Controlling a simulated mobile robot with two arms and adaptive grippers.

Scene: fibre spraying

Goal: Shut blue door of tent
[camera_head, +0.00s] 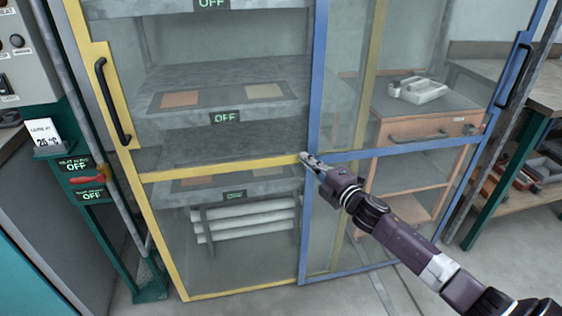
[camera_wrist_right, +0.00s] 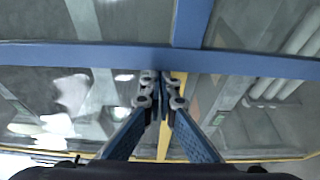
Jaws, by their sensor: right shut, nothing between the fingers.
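The blue door (camera_head: 420,148) is a glazed panel with a blue frame, on the right of the tent front in the head view. Its black handle (camera_head: 513,76) is on its right stile. Its left stile stands beside the right end of the yellow door (camera_head: 220,168). My right gripper (camera_head: 306,159) is shut and empty, its tips at the blue left stile near the crossbar; I cannot tell if they touch it. In the right wrist view the shut fingers (camera_wrist_right: 160,88) lie just in front of a blue bar (camera_wrist_right: 80,55). My left gripper is not in view.
Behind the glass are shelves with sample plates (camera_head: 225,97) and white rolls (camera_head: 245,218). A pinkish cabinet (camera_head: 425,128) shows through the blue door. A control panel (camera_head: 25,60) stands at left, a workbench (camera_head: 545,100) at right. Floor in front is clear.

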